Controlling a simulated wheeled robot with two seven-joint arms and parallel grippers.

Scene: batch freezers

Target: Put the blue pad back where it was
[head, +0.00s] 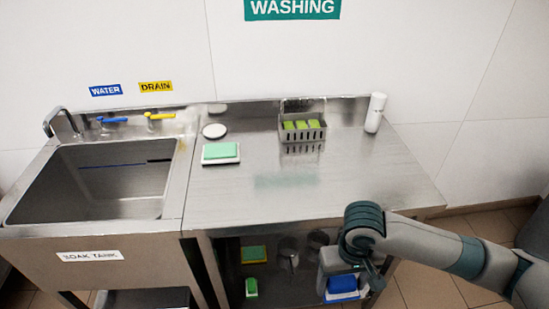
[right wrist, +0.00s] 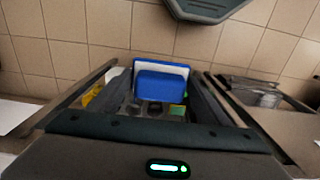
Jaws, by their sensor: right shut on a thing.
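The blue pad (head: 343,285) is in my right gripper (head: 345,270), in front of the steel table's front edge and lower than its top. In the right wrist view the blue pad (right wrist: 161,85) has a white layer behind it and sits between the two fingers (right wrist: 160,75). The right gripper is shut on it. A green pad (head: 221,149) lies on a white base on the table top, close to the sink. My left gripper is not in view.
The steel table (head: 340,180) has wide clear room. A wire basket (head: 302,138) with green blocks and a white bottle (head: 375,112) stand at its back. The sink (head: 100,180) is at left. The lower shelf holds green and yellow sponges (head: 253,254) and metal cups (head: 289,250).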

